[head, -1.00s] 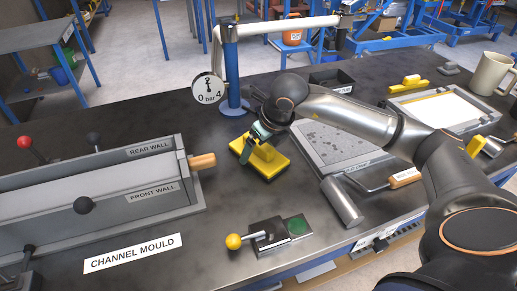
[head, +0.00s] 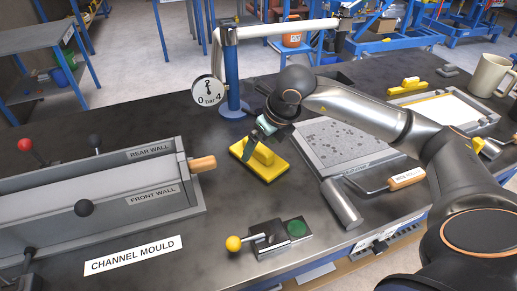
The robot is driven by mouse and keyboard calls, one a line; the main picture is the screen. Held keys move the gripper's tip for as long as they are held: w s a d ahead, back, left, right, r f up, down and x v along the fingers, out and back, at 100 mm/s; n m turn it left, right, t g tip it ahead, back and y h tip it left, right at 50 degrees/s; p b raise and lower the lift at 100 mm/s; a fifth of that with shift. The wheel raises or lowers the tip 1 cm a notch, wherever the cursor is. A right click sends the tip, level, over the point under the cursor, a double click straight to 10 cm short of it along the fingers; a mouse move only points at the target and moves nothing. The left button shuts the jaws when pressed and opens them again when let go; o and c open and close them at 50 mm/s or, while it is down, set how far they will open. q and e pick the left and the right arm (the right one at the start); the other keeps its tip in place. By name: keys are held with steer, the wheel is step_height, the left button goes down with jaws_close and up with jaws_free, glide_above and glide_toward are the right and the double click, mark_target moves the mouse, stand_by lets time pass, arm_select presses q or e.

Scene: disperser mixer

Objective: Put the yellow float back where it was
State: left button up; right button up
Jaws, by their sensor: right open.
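My right gripper (head: 256,142) is open just above and behind the float's handle. It looks apart from the handle, though the near finger partly overlaps it in the picture. My left gripper is not in view.
The channel mould (head: 90,215) fills the left. A blue post (head: 232,75) with a pressure gauge stands behind the float. A grey speckled tray (head: 340,140), a wooden-handled tool (head: 405,179), a metal cylinder (head: 341,203) and a yellow-knobbed lever (head: 234,243) are nearby.

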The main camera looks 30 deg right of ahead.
steer(key=v, duration=0.8)
steer(key=shift+r+p, duration=0.4)
steer(key=shift+s, duration=0.15)
